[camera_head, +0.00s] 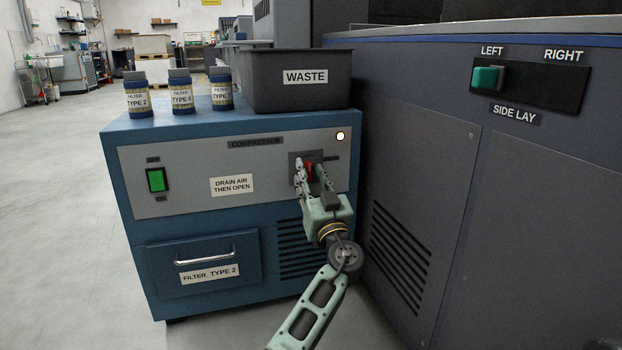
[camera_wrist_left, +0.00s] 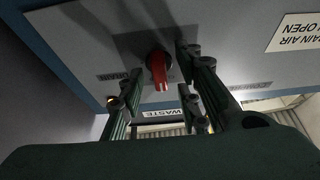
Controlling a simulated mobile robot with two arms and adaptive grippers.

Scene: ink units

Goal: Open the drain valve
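The red drain valve handle (camera_head: 309,169) is on a dark plate on the upper right of the blue compressor's front panel. My left gripper (camera_head: 312,175) is at the panel in front of it and partly covers it. In the left wrist view, which is upside down, the red handle (camera_wrist_left: 159,68) lies between the spread fingers (camera_wrist_left: 158,80). A gap shows on each side of it, so the gripper looks open. A label (camera_head: 232,185) reads "DRAIN AIR THEN OPEN". My right gripper is not in view.
A grey WASTE bin (camera_head: 297,90) and several filter jars (camera_head: 181,95) stand on the compressor (camera_head: 130,185). A green switch (camera_head: 156,180) and a lit lamp (camera_head: 340,136) are on the panel, with a drawer (camera_head: 205,268) below. A large machine (camera_head: 450,180) stands close on the right.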

